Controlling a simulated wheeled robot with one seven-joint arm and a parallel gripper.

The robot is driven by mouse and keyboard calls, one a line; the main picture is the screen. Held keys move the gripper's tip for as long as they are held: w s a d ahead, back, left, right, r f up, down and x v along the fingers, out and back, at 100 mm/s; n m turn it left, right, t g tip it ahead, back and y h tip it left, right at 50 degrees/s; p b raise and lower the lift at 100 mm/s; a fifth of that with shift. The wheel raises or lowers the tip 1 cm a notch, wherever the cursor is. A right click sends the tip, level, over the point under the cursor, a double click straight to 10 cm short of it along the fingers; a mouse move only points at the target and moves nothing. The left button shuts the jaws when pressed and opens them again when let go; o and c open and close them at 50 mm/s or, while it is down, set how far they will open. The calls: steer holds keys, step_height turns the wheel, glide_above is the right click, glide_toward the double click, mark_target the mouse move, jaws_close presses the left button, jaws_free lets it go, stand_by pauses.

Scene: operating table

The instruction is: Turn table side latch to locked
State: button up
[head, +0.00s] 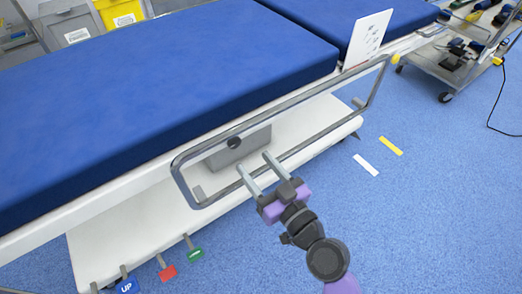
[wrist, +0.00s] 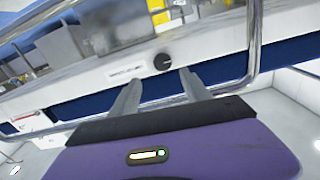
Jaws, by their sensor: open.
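The latch looks to be a round black knob (head: 234,142) on the side of the operating table, seen through the side rail (head: 300,97). In the wrist view the knob (wrist: 163,61) sits on a white panel beside a small printed label (wrist: 126,74), too blurred to read. My gripper (head: 255,163) is open and empty, its two grey fingers pointing towards the table side. In the wrist view my gripper (wrist: 159,78) has the knob just beyond its fingertips, roughly between them, with no visible contact. The knob's turn position is too small to tell.
The metal rail forms a loop around the knob area, close to my fingers. A blue mattress (head: 160,90) tops the table. Blue, red (head: 167,272) and green (head: 195,254) pedals stick out low at left. A cart (head: 455,65) stands back right.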

mark_target(236, 144)
steer(key=shift+n, duration=0.5)
steer(key=shift+a+p+x, duration=0.25)
steer(key=shift+p+x, duration=0.05)
steer(key=shift+x, duration=3.6)
steer(key=shift+s, duration=0.15)
jaws_close()
